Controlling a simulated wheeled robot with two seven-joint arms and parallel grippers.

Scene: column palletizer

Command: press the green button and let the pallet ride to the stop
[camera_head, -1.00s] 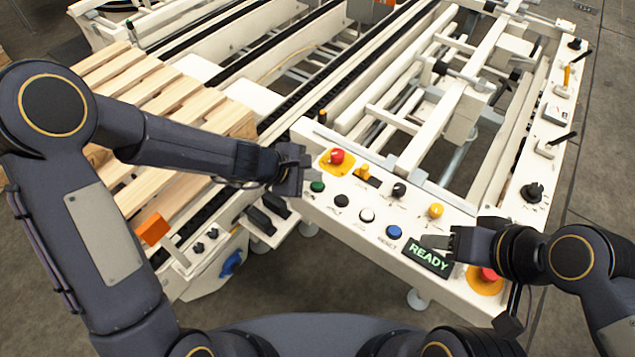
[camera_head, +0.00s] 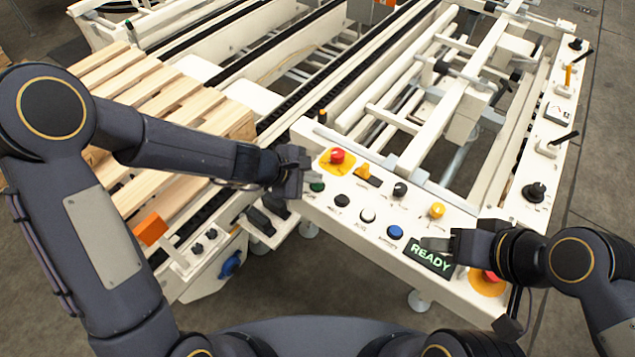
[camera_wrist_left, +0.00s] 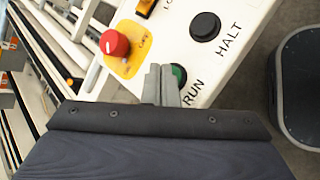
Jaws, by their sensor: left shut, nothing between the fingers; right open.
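The green button (camera_head: 317,187) sits at the left end of the white control panel (camera_head: 330,210). In the left wrist view the green button (camera_wrist_left: 179,75) is marked RUN and is partly hidden by the fingers. My left gripper (camera_head: 306,170) is shut and empty, its tips over or beside that button; I cannot tell whether they touch it. It also shows in the left wrist view (camera_wrist_left: 160,85). The wooden pallet (camera_head: 165,100) lies on the conveyor at the left. My right gripper (camera_head: 437,246) is open beside the READY display (camera_head: 430,256). The stop is not identifiable.
A red mushroom button (camera_head: 337,156) stands close to my left gripper. A black HALT button (camera_wrist_left: 205,26) is beside the green one. White (camera_head: 368,215), blue (camera_head: 394,232) and yellow (camera_head: 437,210) controls line the panel.

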